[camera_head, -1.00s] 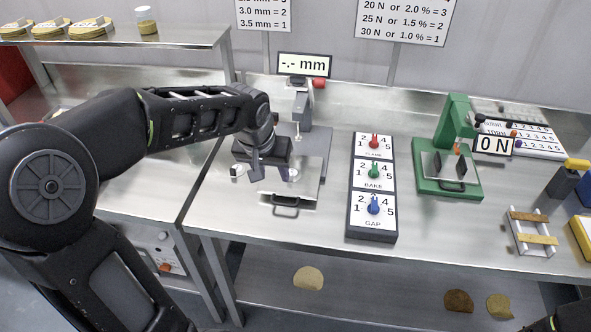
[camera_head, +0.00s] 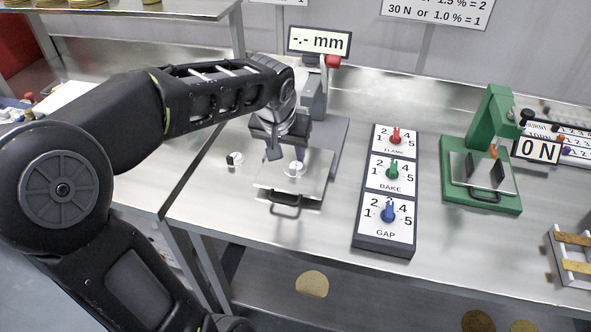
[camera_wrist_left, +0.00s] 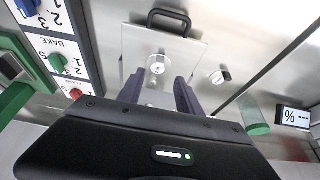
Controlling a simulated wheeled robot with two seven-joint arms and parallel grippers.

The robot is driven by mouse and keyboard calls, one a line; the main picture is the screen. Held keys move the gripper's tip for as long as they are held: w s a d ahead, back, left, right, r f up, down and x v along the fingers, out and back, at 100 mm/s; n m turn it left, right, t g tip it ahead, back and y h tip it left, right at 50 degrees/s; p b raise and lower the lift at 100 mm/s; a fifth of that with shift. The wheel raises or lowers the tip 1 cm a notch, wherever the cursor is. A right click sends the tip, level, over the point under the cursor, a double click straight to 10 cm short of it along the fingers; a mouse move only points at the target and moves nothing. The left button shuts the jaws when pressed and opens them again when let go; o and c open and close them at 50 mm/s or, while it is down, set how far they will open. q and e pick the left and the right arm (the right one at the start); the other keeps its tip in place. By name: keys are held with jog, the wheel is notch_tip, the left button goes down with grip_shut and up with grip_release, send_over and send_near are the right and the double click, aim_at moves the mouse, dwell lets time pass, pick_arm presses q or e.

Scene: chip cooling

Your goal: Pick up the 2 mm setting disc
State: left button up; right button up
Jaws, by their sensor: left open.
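A small white disc-shaped piece with a dark grip (camera_head: 234,158) stands on the bench just left of the metal plate (camera_head: 312,187) of the thickness gauge. It also shows in the left wrist view (camera_wrist_left: 220,76). A second small round pale piece (camera_head: 293,169) sits on the plate, also in the left wrist view (camera_wrist_left: 158,66). I cannot read a size on either. My left gripper (camera_head: 286,153) is open and empty above the back of the plate; in the left wrist view its fingers (camera_wrist_left: 159,78) point toward the round piece on the plate. My right gripper is out of view.
The gauge display (camera_head: 319,42) reads "-.- mm" behind the gripper. A knob panel (camera_head: 384,233) stands right of the plate, then a green press (camera_head: 482,197). A plate handle (camera_head: 285,205) faces the front. A clear green-ended jar (camera_wrist_left: 257,128) shows in the left wrist view.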

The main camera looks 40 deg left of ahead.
aim_at(293, 167)
pick_arm(q)
jog(key=shift+x, duration=1.3)
jog(key=p+x, duration=0.1)
jog(key=x, duration=0.4)
jog(key=shift+f, duration=0.2)
jog(key=shift+c, duration=0.2)
grip_shut()
